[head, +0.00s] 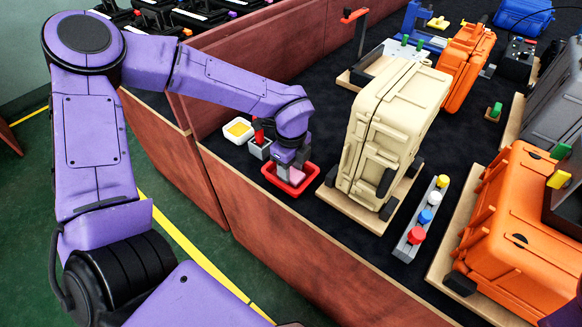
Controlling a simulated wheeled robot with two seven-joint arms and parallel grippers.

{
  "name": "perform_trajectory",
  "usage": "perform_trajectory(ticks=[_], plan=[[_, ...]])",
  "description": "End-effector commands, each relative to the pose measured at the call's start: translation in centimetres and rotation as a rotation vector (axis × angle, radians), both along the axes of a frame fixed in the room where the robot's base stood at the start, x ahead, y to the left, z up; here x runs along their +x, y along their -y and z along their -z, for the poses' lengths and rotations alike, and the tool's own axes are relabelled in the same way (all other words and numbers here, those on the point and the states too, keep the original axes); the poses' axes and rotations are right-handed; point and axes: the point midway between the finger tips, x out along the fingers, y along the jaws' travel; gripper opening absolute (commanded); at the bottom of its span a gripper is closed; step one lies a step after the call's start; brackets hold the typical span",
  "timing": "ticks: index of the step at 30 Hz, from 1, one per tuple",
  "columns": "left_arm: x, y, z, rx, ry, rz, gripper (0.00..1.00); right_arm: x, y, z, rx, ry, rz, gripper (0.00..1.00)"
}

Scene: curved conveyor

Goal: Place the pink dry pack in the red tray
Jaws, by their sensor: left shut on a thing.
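The red tray (271,182) lies on the dark table top near its front edge, left of the beige case. My left gripper (289,177) points down over the red tray, with its fingertips at or just above the tray's inside. It is shut on a small pink pack (291,174), of which only a little shows between and below the fingers. I cannot tell whether the pack touches the tray floor. My right gripper is not in the head view.
A beige case (392,125) stands upright close to the tray's right. A button strip (423,222) and orange case (522,240) are further right. A white container with yellow inside (238,130) and a grey box with a red part (259,146) sit behind the tray.

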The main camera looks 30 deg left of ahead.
Motion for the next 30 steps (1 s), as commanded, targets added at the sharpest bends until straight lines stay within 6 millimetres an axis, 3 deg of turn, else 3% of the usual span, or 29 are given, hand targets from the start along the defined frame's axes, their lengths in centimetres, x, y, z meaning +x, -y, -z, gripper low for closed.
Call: perform_trajectory(ticks=[2, 3, 4, 12, 16, 24, 30], plan=[[0.0, 0.0, 0.4, -0.001, 0.000, 0.000, 0.18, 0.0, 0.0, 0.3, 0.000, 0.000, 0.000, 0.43], [0.0, 0.0, 0.4, -0.001, 0.000, 0.000, 0.50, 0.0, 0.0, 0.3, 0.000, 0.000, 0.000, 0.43], [0.0, 0.0, 0.3, 0.000, 0.000, 0.000, 0.57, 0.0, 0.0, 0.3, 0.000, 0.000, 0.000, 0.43], [0.0, 0.0, 0.2, 0.000, 0.000, 0.001, 0.57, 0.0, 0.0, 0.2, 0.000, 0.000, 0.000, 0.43], [0.1, 0.0, -1.0, 0.001, 0.004, 0.000, 0.57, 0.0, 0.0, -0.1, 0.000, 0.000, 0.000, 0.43], [0.1, 0.0, -7.8, 0.001, 0.006, 0.001, 0.57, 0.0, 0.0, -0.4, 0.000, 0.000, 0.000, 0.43], [0.0, 0.1, -11.3, 0.000, 0.001, 0.000, 0.57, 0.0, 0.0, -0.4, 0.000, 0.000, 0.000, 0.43]])
